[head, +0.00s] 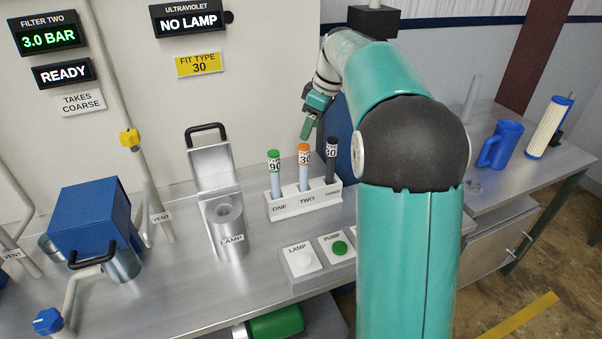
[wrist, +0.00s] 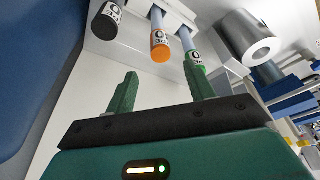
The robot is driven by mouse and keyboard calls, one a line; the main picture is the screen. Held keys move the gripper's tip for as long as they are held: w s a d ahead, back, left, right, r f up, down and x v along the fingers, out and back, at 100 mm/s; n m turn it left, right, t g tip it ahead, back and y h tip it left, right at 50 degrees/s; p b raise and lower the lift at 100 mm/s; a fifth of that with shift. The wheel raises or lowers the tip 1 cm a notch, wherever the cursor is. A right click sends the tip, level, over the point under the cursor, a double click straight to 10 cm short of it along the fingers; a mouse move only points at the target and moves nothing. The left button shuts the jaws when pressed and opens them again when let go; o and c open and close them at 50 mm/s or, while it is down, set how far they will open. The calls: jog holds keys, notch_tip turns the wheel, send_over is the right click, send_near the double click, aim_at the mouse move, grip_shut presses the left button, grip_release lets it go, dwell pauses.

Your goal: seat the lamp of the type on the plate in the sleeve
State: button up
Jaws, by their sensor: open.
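The yellow plate (head: 199,64) reads "FIT TYPE 30". The white rack (head: 304,200) holds three upright lamps: green-capped 90 (head: 274,172) in ONE, orange-capped 30 (head: 304,165) in TWO, and a black-capped one (head: 331,160) in THREE, its number hard to read. The metal sleeve (head: 228,228), marked LAMP, has its hinged lid raised and an open, empty-looking bore. My gripper (head: 310,122) is above and behind the rack's right half. In the wrist view my gripper (wrist: 161,92) is open and empty, with the orange cap (wrist: 160,53) beyond and between the fingers, not touching.
The ultraviolet display (head: 188,20) reads NO LAMP. Lamp (head: 302,259) and pump (head: 338,246) buttons sit in front of the rack. A blue box (head: 90,218) with a handle stands left. A blue jug (head: 500,145) is at the right. Bare bench lies between sleeve and rack.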

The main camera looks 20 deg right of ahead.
aim_at(305, 146)
jog(key=x, duration=1)
jog(key=shift+s+d, duration=0.1)
jog(key=shift+s, duration=0.15)
jog(key=shift+c, duration=0.2)
grip_shut()
jog(key=shift+r, duration=0.1)
